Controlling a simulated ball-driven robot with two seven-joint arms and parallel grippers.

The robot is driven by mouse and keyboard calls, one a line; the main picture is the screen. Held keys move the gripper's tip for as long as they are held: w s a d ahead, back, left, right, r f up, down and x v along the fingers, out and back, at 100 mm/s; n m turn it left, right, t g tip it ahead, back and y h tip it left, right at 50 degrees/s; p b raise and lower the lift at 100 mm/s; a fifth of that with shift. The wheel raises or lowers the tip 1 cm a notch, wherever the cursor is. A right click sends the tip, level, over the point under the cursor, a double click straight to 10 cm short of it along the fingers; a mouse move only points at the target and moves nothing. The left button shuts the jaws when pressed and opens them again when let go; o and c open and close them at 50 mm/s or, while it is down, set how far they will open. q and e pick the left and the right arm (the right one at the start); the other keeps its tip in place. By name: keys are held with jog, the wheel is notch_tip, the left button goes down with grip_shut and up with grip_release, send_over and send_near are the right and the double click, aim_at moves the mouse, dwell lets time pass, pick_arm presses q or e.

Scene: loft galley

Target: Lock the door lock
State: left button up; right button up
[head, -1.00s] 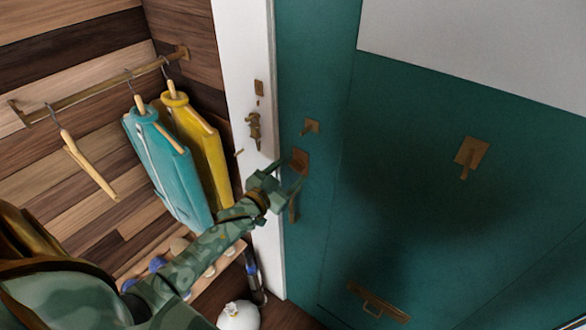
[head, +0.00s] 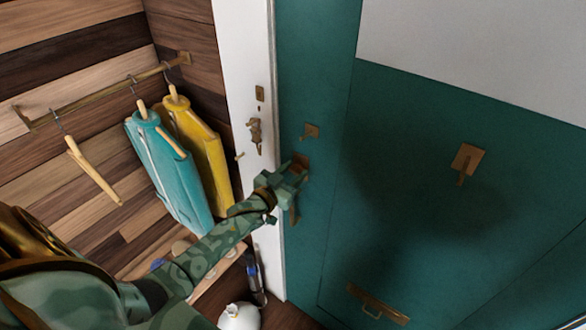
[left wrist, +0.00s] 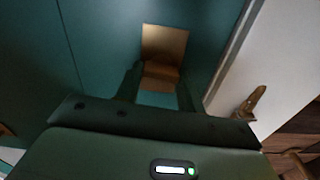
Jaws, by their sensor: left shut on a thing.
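The teal door (head: 420,250) fills the right of the head view. A square brass lock plate (head: 301,160) is on it near its left edge, partly hidden by my gripper. My left gripper (head: 296,177) is at this plate. In the left wrist view, the plate (left wrist: 164,42) stands just beyond the fingers, with a brass turn piece (left wrist: 160,74) between them. My left gripper (left wrist: 158,92) is shut on this piece. How the lock stands inside is hidden. My right gripper is not in view.
A small brass fitting (head: 310,131) sits above the plate, and a brass pull (head: 293,213) below it. The white frame (head: 240,70) carries a brass latch (head: 255,130). Coats (head: 170,175) hang from a rail at left. A white round object (head: 240,316) is on the floor.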

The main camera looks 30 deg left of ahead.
pick_arm(q)
jog(key=shift+r+n, duration=0.2)
jog(key=shift+n, duration=0.3)
jog(key=shift+f, duration=0.15)
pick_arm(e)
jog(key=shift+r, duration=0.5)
pick_arm(q)
jog(key=o, duration=1)
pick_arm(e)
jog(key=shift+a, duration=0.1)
pick_arm(q)
jog(key=s+a, duration=0.1)
jog(key=s, duration=1.5)
jog(key=shift+s+a, duration=0.15)
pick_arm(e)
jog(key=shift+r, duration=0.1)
